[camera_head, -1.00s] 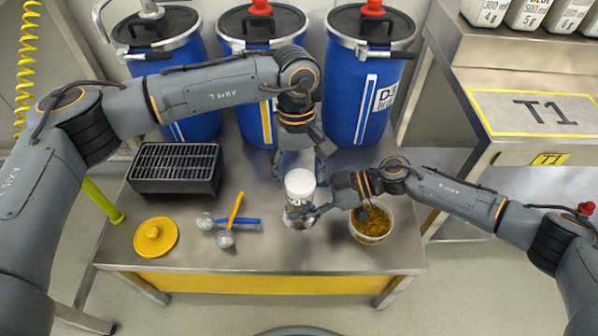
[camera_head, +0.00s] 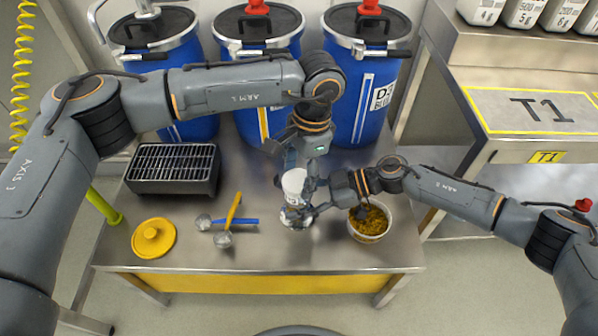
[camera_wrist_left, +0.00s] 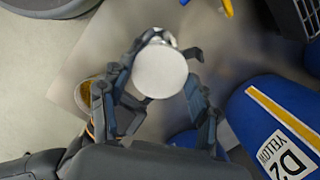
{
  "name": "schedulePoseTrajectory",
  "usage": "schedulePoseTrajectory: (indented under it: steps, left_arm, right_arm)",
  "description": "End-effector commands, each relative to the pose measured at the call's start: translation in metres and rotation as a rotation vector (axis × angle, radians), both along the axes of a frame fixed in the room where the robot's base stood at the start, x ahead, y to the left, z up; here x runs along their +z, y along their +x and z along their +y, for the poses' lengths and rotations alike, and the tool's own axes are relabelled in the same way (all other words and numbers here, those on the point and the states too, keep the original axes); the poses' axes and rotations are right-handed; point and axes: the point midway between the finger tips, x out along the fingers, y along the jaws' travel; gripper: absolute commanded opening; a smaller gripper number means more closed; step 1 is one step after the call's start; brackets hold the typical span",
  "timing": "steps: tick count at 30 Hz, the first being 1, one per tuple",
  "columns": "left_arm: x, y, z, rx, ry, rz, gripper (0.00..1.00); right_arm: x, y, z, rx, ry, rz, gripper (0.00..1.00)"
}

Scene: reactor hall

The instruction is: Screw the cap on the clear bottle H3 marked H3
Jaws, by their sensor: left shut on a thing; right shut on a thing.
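The white cap (camera_head: 294,180) is over the top of the clear bottle (camera_head: 295,212), which stands upright on the steel table. Whether the cap is seated or level on the neck cannot be told. My left gripper (camera_head: 296,176) comes from above and is shut on the cap. In the left wrist view the cap (camera_wrist_left: 160,71) lies between its fingers and hides most of the bottle. My right gripper (camera_head: 300,209) comes from the right and is shut on the bottle, covering part of it. The bottle's marking is too small and covered to read.
A white tub of yellow granules (camera_head: 370,222) stands right of the bottle, under my right arm. Blue drums (camera_head: 258,70) stand behind. The front table strip is clear.

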Motion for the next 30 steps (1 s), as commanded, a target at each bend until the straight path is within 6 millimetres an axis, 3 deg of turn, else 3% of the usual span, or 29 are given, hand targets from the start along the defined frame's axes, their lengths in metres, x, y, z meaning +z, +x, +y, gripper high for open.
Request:
schedulePoseTrajectory:
  steps: [1, 2, 5, 17, 27, 30]
  left_arm:
    - [0.001, 0.001, 0.000, 0.001, -0.001, -0.002, 0.49]
    - [0.001, 0.001, 0.000, 0.001, -0.001, -0.002, 0.64]
    - [0.001, 0.001, 0.000, 0.002, -0.002, -0.001, 0.84]
    - [0.003, 0.000, 0.000, 0.004, -0.001, -0.001, 0.84]
    - [0.043, 0.001, 0.000, 0.005, -0.001, -0.002, 0.84]
    - [0.046, 0.000, 0.000, 0.004, -0.001, 0.000, 0.84]
  right_arm:
    - [-0.001, -0.001, 0.000, 0.001, -0.001, 0.000, 0.00]
    - [-0.001, -0.001, 0.000, 0.001, -0.001, 0.000, 0.00]
    - [-0.001, -0.001, 0.000, 0.001, -0.001, 0.000, 0.00]
    - [-0.001, -0.001, 0.000, 0.001, -0.001, 0.002, 0.00]
    - [-0.001, -0.001, 0.000, 0.001, -0.001, 0.002, 0.00]
    - [-0.001, -0.001, 0.000, 0.001, -0.001, 0.002, 0.00]
